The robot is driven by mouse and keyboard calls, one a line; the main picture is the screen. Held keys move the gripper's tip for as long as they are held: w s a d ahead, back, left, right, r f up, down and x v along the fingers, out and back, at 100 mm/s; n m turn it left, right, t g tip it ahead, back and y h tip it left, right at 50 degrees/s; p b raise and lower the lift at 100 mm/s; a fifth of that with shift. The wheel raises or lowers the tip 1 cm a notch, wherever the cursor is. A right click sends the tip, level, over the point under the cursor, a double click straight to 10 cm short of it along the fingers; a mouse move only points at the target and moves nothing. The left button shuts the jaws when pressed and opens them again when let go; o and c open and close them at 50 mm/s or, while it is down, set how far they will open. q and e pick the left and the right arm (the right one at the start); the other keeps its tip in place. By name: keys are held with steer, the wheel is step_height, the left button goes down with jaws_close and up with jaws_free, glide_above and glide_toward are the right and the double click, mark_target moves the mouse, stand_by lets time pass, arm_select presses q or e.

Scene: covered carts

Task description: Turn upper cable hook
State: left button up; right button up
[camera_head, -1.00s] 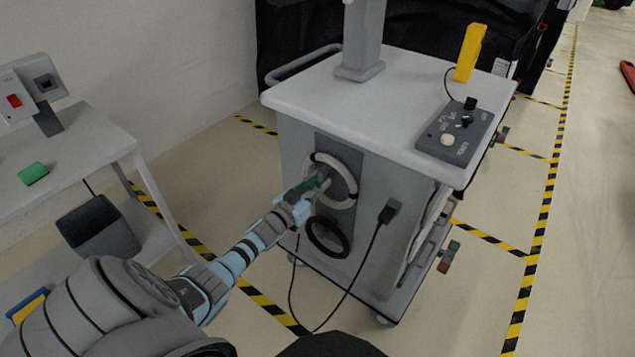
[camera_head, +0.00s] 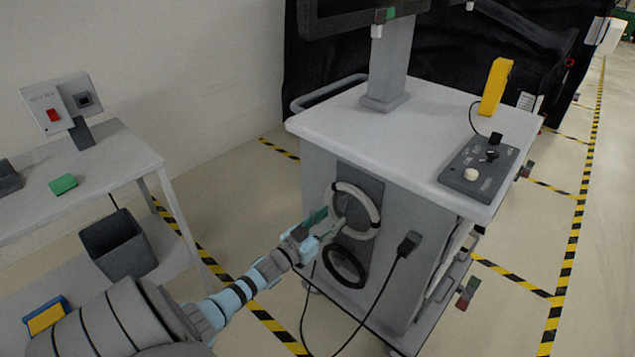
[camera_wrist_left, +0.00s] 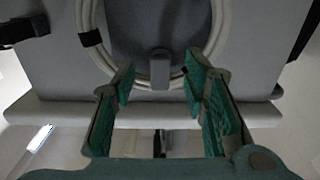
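The upper cable hook (camera_wrist_left: 160,65) is a small grey block at the coil's edge in the wrist view; I cannot make it out in the head view. A white cable coil (camera_head: 371,228) hangs on the dark panel of the grey cart (camera_head: 402,282), and it also shows in the wrist view (camera_wrist_left: 94,42). My left gripper (camera_head: 327,220) is open at the coil's left side. In the wrist view its green-padded fingers (camera_wrist_left: 160,84) stand apart, with the hook visible between them, apparently not gripped. My right gripper is out of view.
A black cable coil (camera_head: 332,272) hangs below the white one. A black plug (camera_head: 409,243) with a cable sits to its right. A control box (camera_head: 478,172) and yellow handset (camera_head: 495,86) are on the cart top. A side table (camera_head: 120,158) stands left.

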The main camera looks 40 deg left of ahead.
arm_select(q)
steer(key=s, duration=0.8)
